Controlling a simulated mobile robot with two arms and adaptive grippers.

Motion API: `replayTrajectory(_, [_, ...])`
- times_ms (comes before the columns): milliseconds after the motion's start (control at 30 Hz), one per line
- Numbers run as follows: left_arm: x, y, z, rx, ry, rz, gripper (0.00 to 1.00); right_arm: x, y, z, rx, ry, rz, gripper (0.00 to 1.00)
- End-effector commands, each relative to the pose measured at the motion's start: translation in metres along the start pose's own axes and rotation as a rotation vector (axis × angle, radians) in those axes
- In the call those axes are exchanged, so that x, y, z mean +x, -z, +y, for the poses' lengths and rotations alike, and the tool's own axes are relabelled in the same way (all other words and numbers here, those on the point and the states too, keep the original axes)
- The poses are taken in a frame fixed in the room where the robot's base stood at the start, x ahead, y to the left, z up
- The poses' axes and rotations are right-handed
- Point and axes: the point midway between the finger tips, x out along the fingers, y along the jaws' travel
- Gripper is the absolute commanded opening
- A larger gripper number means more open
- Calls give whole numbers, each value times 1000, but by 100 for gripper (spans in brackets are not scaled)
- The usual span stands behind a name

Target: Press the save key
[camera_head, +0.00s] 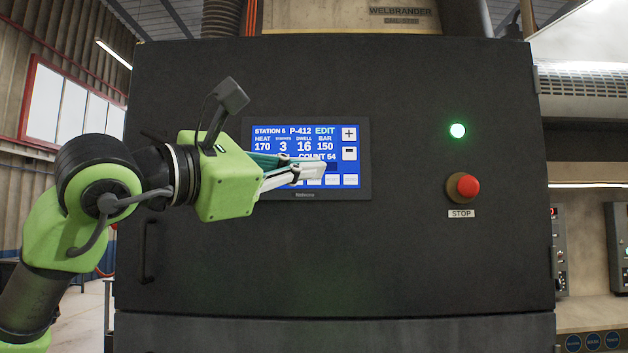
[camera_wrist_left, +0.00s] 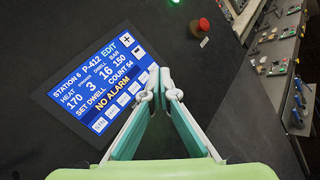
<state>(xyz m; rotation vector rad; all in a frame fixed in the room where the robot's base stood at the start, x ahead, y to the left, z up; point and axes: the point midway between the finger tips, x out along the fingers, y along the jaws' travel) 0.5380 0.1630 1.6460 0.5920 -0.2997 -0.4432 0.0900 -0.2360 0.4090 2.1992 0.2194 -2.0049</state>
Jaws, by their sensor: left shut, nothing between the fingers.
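The blue touchscreen (camera_head: 306,150) is set in the front of a dark machine. It reads STATION 6, P-412, EDIT, HEAT 170, DWELL 16, BAR 150, COUNT 54. The wrist view of the screen (camera_wrist_left: 80,85) also shows SET DWELL and NO ALARM. A row of small keys (camera_wrist_left: 124,100) runs along its lower edge; their labels are too small to tell which is save. My left gripper (camera_head: 322,169) is shut and empty, in front of the screen's lower right. Its fingertips (camera_wrist_left: 160,76) show beside the screen's right edge; contact cannot be told. It hides part of the key row.
Plus (camera_head: 349,134) and minus (camera_head: 349,154) keys sit at the screen's right side. A red stop button (camera_head: 463,187) sticks out to the right, under a lit green lamp (camera_head: 457,130). The panel between screen and stop button is clear.

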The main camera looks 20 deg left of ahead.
Motion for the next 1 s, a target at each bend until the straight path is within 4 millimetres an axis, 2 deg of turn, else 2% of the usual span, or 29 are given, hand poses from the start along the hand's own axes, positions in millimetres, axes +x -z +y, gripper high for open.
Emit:
replayTrajectory(600, [52, 36, 38, -3, 2, 1, 0, -32, 3, -2, 1, 3, 0, 0])
replayTrajectory(1000, [61, 44, 43, -1, 1, -1, 0, -34, 3, -2, 1, 3, 0, 0])
